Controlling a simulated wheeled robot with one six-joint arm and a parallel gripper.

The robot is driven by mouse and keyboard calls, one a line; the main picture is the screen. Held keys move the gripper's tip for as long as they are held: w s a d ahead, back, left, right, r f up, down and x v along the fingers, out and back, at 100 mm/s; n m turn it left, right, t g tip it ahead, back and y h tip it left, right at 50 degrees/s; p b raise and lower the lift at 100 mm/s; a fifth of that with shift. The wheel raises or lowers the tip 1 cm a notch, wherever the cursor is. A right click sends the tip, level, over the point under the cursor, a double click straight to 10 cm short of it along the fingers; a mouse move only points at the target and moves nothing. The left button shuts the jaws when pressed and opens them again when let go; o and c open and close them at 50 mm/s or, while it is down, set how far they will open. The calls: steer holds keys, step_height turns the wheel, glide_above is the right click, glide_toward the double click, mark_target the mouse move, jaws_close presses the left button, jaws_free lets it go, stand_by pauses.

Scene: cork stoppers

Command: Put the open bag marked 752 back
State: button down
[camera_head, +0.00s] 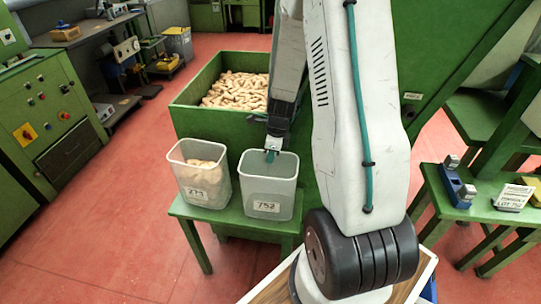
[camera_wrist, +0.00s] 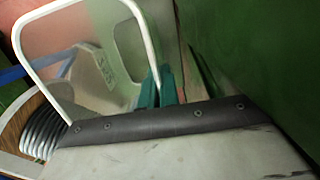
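The open container marked 752 (camera_head: 269,186) looks like a translucent, square, open-topped tub. It stands upright on the right part of a small green stool (camera_head: 228,224) and looks empty. My gripper (camera_head: 271,155) reaches down from above to its back rim. In the wrist view, the two teal fingers (camera_wrist: 160,88) sit close together with the tub's white rim (camera_wrist: 146,38) running between them, and they look shut on it. The fingertips are partly hidden behind the dark edge of my gripper.
A similar tub marked 271 (camera_head: 203,172), holding corks, stands close on the left. A green crate of corks (camera_head: 234,123) is right behind. A green bench (camera_head: 482,205) at the right carries a blue device (camera_head: 457,186) and a label reading LOT 752 (camera_head: 513,198). Red floor lies open at left.

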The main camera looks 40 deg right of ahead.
steer(key=c, duration=1.6)
jaws_free()
steer(key=shift+a+f, duration=0.1)
steer(key=shift+f, duration=0.15)
